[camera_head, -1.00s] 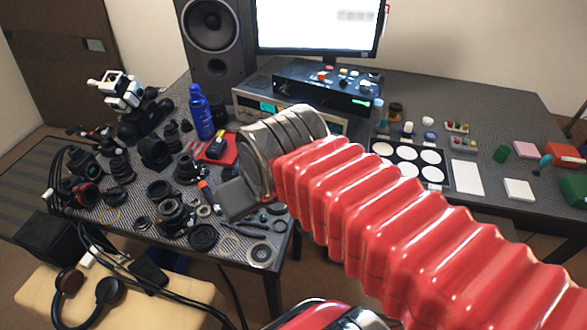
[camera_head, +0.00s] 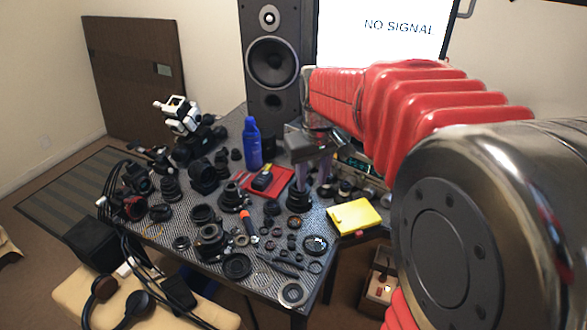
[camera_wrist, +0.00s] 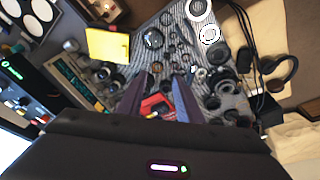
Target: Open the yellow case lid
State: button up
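The yellow case (camera_head: 355,217) is a flat box near the right edge of the lens table in the head view. Its lid looks shut. It also shows in the wrist view (camera_wrist: 107,45), at upper left. My gripper (camera_head: 314,182) points down over the table, to the left of the case and apart from it. In the wrist view its two fingers (camera_wrist: 158,92) are spread with a gap between them. I see nothing clamped between them; lens parts and a red mat show beyond.
The table (camera_head: 222,283) is crowded with lenses and rings. A blue bottle (camera_head: 252,143) stands at the back beside a red mat (camera_head: 283,181). A speaker (camera_head: 272,60) and a monitor (camera_head: 380,30) stand behind. Headphones (camera_head: 118,300) lie on the cream stool at the front.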

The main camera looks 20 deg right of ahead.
jog(key=w+d+f+g, duration=0.1)
jog(key=w+d+f, duration=0.5)
jog(key=d, duration=0.2)
jog(key=g, duration=0.1)
send_over(336, 214)
notch_tip(336, 214, down, 6)
jog(key=f, duration=0.1)
jog(key=shift+d+r+y, duration=0.1)
jog(key=shift+r+y, duration=0.15)
jog(key=shift+y, duration=0.05)
jog(key=shift+f, duration=0.1)
notch_tip(336, 214, down, 14)
jog(key=shift+r, duration=0.25)
jog(key=shift+c, duration=0.2)
grip_shut()
